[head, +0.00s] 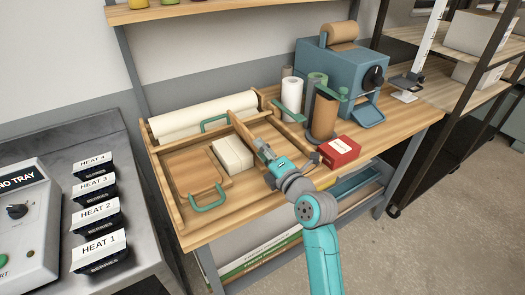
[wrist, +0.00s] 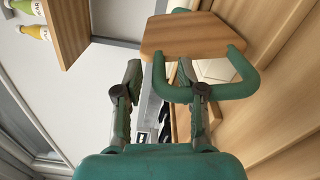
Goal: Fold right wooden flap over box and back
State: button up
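The white box (head: 232,155) sits in the wooden folding frame (head: 176,213) on the table. The right wooden flap (head: 246,133) stands raised just right of the box, its end partly hidden by my gripper. My gripper (head: 265,158) is at the flap's near end. In the wrist view, a wooden flap (wrist: 185,35) with a teal U-shaped handle (wrist: 207,95) is close ahead. The fingers (wrist: 158,72) are apart, with one side of the handle between them; contact cannot be told. The pale box (wrist: 216,70) shows behind the handle.
The left flap (head: 190,170) lies flat with a teal handle (head: 208,197). White rolls (head: 203,112) lie behind the frame. A red box (head: 339,152), brown roll (head: 324,116) and blue dispenser (head: 345,72) stand right. Labelled black trays (head: 98,245) stand left.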

jog(key=v, duration=1.2)
jog(key=shift+w, duration=0.1)
dwell(0.8)
jog(key=w+a+m, duration=0.2)
jog(key=w+m, duration=0.1)
jog(key=m, duration=0.3)
jog(key=w+a+m, duration=0.2)
jog(key=w+m, duration=0.1)
jog(key=m, duration=0.4)
jog(key=w+a+m, duration=0.2)
jog(key=w+m, duration=0.2)
jog(key=m, duration=0.2)
jog(key=shift+w+a+m, duration=0.1)
jog(key=shift+a+m, duration=0.2)
grip_shut()
